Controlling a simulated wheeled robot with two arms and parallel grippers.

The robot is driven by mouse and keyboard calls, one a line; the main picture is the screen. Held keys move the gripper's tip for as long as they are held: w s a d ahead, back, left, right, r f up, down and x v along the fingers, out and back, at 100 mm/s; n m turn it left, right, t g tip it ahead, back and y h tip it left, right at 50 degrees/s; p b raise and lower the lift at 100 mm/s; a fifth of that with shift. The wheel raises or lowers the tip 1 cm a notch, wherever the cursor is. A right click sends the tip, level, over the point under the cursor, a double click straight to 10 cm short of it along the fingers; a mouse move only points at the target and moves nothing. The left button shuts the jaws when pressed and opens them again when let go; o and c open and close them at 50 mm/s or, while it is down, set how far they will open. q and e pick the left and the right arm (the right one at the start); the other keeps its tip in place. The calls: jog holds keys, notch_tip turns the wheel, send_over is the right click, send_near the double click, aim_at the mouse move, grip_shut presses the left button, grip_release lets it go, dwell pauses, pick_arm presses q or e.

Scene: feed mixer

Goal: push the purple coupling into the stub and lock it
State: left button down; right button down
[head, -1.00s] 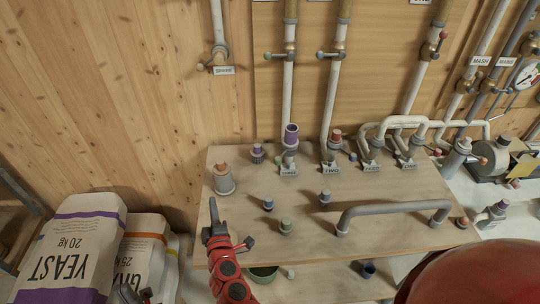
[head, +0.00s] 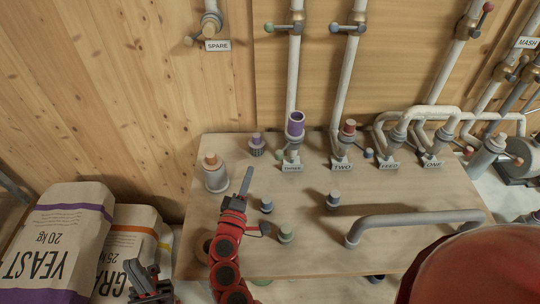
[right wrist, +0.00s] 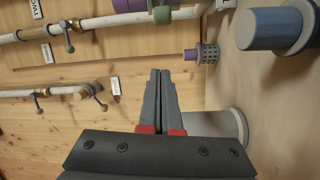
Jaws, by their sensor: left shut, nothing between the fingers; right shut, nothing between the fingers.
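The purple coupling (head: 295,123) is an open-ended purple sleeve, upright at the top of the grey stub (head: 291,158) labelled THREE. How deep it sits is unclear. In the right wrist view the coupling (right wrist: 128,5) is cut by the top edge, with a green knob (right wrist: 161,14) near it. My right gripper (head: 247,171) is shut and empty above the table, left of and nearer than the stub, apart from it. Its shut fingers fill the middle of the right wrist view (right wrist: 160,76). My left gripper (head: 146,272) is shut and empty at the bottom left, by the sacks.
A purple-topped knurled plug (head: 257,145) stands just left of the stub. A grey cylinder with an orange top (head: 215,174), blue-topped pegs (head: 266,205) and a green-topped peg (head: 286,234) surround my right gripper. A grey handle pipe (head: 415,221) spans the table's right.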

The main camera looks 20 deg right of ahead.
aim_at(283, 149)
jog(key=shift+r, duration=0.1)
jog(key=f+p+x, duration=0.1)
jog(key=p+x, duration=0.3)
jog(key=x, duration=0.6)
jog(key=s+d, duration=0.1)
jog(key=s+d+p, duration=0.1)
jog(key=s, duration=0.1)
jog(key=shift+s+d+p, duration=0.1)
jog(key=shift+d+p, duration=0.2)
jog(key=shift+s, duration=0.15)
jog(key=shift+s+d+n+t+y, duration=0.2)
jog(key=shift+n+t+y, duration=0.1)
jog(key=shift+n+y, duration=0.15)
